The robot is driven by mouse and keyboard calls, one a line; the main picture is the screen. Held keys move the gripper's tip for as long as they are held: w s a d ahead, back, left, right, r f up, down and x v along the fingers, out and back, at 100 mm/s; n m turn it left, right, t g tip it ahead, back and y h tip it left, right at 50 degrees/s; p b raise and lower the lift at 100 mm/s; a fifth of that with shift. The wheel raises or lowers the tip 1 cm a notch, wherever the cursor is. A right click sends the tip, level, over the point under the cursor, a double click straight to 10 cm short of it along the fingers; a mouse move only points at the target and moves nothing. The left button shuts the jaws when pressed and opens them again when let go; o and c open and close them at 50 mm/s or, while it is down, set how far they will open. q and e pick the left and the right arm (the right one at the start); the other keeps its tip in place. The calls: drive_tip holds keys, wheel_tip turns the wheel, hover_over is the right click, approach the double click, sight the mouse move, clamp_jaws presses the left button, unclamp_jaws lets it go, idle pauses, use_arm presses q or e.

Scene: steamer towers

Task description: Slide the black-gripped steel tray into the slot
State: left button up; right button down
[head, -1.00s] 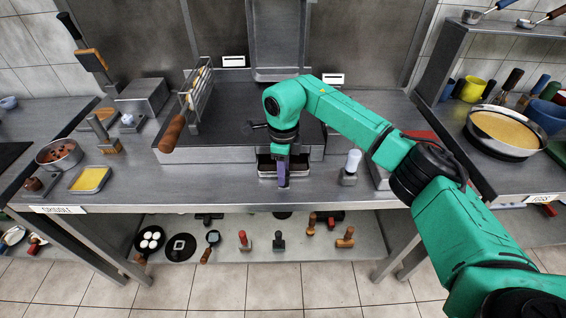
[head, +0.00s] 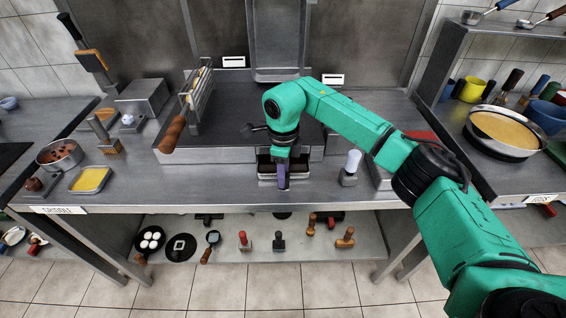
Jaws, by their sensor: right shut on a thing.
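The steel tray (head: 267,182) shows as a small metal edge at the slot in the front of the dark griddle block, low and near the middle of the head view. My right gripper (head: 283,177) points down at the tray's front and is shut on it. The fingers and my wrist cover the grip and much of the tray, so its black grip is not clearly seen. How far the tray sits inside the slot (head: 266,155) cannot be told. My left gripper is not in view.
The griddle (head: 235,105) has a wooden-handled grill basket (head: 199,95) at its left. A metal tool with a pale knob (head: 351,165) stands right of the tray. The counter left of the tray is clear. A lower shelf (head: 225,252) holds pans and stamps.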

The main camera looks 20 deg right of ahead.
drive_tip(key=shift+c, duration=2.3)
unclamp_jaws()
drive_tip(key=shift+r, duration=0.1)
